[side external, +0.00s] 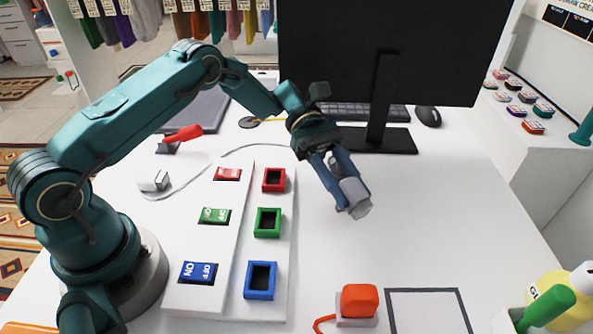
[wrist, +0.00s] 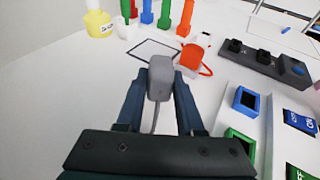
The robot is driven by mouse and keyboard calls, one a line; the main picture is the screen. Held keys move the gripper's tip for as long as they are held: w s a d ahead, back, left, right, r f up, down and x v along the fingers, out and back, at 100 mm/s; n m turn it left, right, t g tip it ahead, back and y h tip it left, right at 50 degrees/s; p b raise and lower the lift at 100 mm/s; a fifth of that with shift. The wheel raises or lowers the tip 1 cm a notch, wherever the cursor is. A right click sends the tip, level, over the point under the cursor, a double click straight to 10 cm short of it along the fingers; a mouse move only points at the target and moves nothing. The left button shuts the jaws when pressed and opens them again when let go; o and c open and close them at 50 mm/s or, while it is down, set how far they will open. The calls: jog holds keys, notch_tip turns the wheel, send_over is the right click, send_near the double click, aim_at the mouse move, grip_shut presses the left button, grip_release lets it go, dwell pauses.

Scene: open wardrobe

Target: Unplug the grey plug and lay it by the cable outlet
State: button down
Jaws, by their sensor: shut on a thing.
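The grey plug (side external: 355,193) is between the fingers of my gripper (side external: 346,190), held above the white desk right of the coloured sockets. In the wrist view the grey plug (wrist: 160,80) sits between both fingertips (wrist: 161,88), with its grey cable running back toward my wrist. My gripper is shut on it.
An orange plug (side external: 358,300) stands near the front, beside a black-outlined rectangle (side external: 428,290). Red, green and blue sockets (side external: 268,222) sit on a white panel. A monitor (side external: 378,50) stands behind my gripper. Bottles are at the front right.

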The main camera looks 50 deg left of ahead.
jog(key=shift+f, duration=2.5)
jog(key=shift+c, duration=2.3)
grip_release()
jog(key=shift+o, duration=0.3)
jog(key=shift+o, duration=1.3)
jog(key=w+a+r, duration=0.1)
jog(key=a+r, duration=0.2)
jog(key=r, duration=0.3)
jog(key=shift+a, duration=0.35)
